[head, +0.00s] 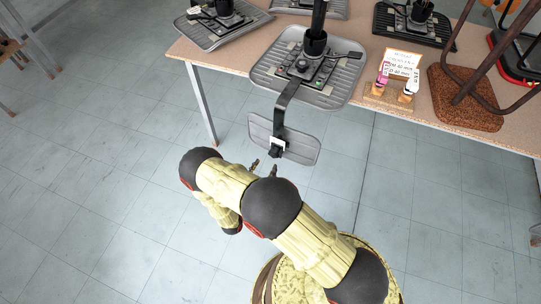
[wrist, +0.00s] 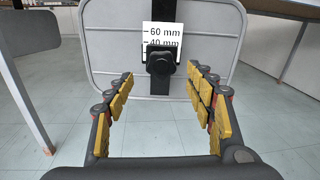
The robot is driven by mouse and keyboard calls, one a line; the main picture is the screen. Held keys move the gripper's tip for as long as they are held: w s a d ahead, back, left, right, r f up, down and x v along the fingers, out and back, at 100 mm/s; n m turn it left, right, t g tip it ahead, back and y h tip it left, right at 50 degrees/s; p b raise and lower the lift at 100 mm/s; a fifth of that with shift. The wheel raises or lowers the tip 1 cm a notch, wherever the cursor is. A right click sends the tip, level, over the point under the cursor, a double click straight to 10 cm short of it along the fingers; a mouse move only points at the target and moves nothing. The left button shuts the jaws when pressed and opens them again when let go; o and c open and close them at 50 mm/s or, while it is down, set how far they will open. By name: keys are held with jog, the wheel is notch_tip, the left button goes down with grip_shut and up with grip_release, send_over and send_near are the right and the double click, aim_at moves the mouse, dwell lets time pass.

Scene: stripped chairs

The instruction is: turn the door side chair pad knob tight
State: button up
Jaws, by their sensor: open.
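The knob (wrist: 162,64) is black and lobed. It sits on a dark upright bar (wrist: 160,20) at the back of a grey chair pad (wrist: 110,45), below a white scale label (wrist: 163,37) marked 60 mm and 40 mm. In the head view the pad (head: 301,149) hangs off the table's front edge on a bent black bar (head: 285,100), with the knob (head: 276,153) small near its lower edge. My gripper (wrist: 162,92) is open and empty, its yellow-padded fingers spread to either side of and below the knob, apart from it. In the head view my gripper (head: 264,168) is just below the pad.
The upturned grey seat (head: 345,70) lies on the wooden table (head: 235,62). More seats, a note card (head: 402,62) with small bottles, and a cork-coloured seat (head: 465,105) stand nearby. A table leg (head: 202,105) is at left. The tiled floor (head: 90,190) is clear.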

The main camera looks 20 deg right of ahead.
aim_at(273, 155)
jog(key=b+x, duration=0.2)
jog(key=x, duration=0.5)
jog(key=shift+w+d, duration=0.2)
jog(key=shift+d, duration=0.05)
jog(key=c, duration=0.4)
jog(key=c, duration=0.7)
jog(key=shift+c, duration=0.5)
jog(key=m, duration=0.4)
jog(key=shift+m, duration=0.3)
jog(key=shift+d+m+b, duration=0.1)
jog(key=shift+m+b, duration=0.3)
jog(key=shift+m, duration=1.9)
